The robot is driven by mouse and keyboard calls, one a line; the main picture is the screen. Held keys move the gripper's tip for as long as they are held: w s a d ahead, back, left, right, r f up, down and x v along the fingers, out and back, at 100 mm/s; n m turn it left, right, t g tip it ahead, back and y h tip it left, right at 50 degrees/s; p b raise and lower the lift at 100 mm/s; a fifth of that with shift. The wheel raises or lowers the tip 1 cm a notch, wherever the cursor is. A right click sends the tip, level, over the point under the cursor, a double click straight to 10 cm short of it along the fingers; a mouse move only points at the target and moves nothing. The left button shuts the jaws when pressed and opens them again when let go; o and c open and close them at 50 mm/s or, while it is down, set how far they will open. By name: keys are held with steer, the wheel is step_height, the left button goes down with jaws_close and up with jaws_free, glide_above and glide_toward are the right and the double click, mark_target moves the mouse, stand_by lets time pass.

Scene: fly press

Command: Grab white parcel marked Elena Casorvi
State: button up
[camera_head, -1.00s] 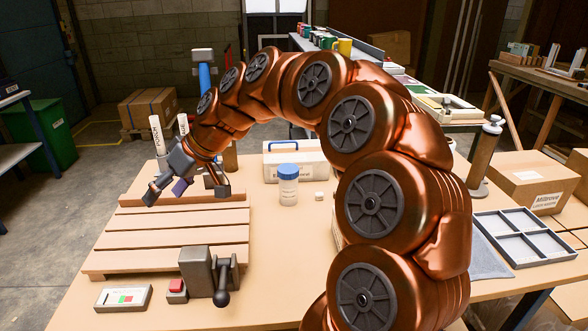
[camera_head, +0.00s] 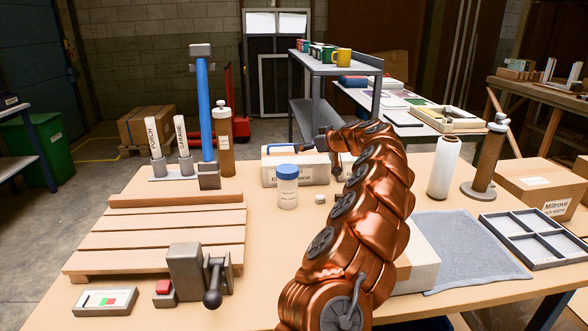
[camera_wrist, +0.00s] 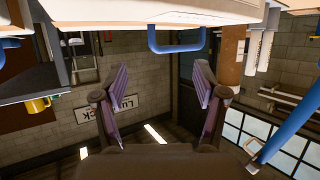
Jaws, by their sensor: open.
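A white box-shaped parcel (camera_head: 285,170) stands at the back middle of the bench, behind the blue-lidded jar. Its front label is too small to read surely. In the wrist view, which looks upside down, a white body (camera_wrist: 200,10) with a blue handle (camera_wrist: 178,48) fills the top edge. A second white block (camera_head: 420,262) lies right of my arm, partly hidden by it, with no readable label. My gripper (camera_head: 328,145) is at the right end of the back parcel, partly hidden by my arm. In the wrist view my gripper (camera_wrist: 162,85) is open and empty between its fingers.
A blue-lidded jar (camera_head: 287,187) stands before the back parcel. A tall blue-handled hammer (camera_head: 204,110) and a brown bottle (camera_head: 222,140) stand left. The wooden slats (camera_head: 160,240) are clear.

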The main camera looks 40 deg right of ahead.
mark_target(293, 154)
steer(key=shift+a+p+x, duration=0.15)
steer(key=shift+p+x, duration=0.3)
steer(key=shift+x, duration=1.5)
steer(key=shift+a+p+x, duration=0.1)
steer(key=shift+p+x, duration=0.35)
steer(key=shift+x, duration=1.5)
steer(key=shift+f, duration=0.1)
steer(key=c, duration=1.3)
jaws_close()
